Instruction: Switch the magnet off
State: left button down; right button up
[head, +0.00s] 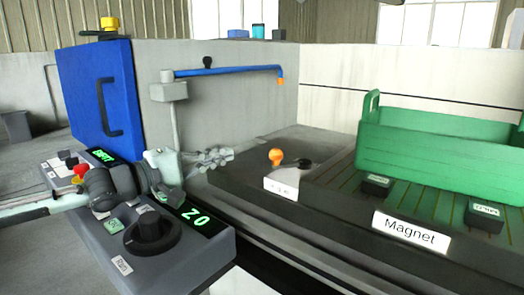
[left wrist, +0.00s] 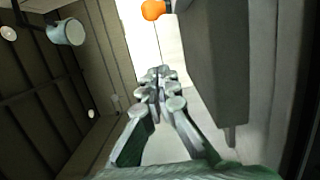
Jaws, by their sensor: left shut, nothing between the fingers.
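The magnet is a dark slotted bed (head: 340,205) with a white "Magnet" label (head: 411,232) on its front edge. At its left end stands a lever with an orange knob (head: 277,156), beside a black knob or pivot (head: 302,164). A small white label (head: 281,188) below them is too blurred to read. My left gripper (head: 226,155) is shut and empty, left of the orange knob and apart from it. In the left wrist view its fingers (left wrist: 158,76) are together, and an orange rounded thing (left wrist: 153,9) shows beyond them. My right gripper is not in view.
A green crate (head: 430,143) stands on the bed, with small black labelled blocks (head: 377,185) before it. A blue pipe (head: 225,71) with an orange tip hangs above. A control panel with a black dial (head: 152,232) lies below my left arm. A blue door (head: 98,95) stands behind.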

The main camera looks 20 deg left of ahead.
pick_arm(q)
jog(key=p+x, duration=0.3)
jog(key=x, duration=0.6)
jog(key=shift+w+d+r, duration=0.15)
jog(key=shift+w+d, duration=0.1)
jog(key=shift+d, duration=0.15)
jog(key=shift+s+d+f, duration=0.25)
jog(key=shift+s+f, duration=0.05)
jog(key=shift+s, duration=0.1)
jog(key=shift+s+d+b, duration=0.3)
jog(key=shift+s+b, duration=0.1)
jog(key=shift+s, duration=0.15)
jog(key=shift+s+d+r, duration=0.1)
jog(key=shift+s+d, duration=0.35)
jog(key=shift+s, duration=0.1)
jog(key=shift+s+d, duration=0.15)
jog(key=shift+s, duration=0.05)
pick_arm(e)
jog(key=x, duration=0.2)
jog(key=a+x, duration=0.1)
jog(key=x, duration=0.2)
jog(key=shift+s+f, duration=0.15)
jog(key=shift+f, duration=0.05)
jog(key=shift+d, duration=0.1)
pick_arm(q)
jog(key=shift+r, duration=0.1)
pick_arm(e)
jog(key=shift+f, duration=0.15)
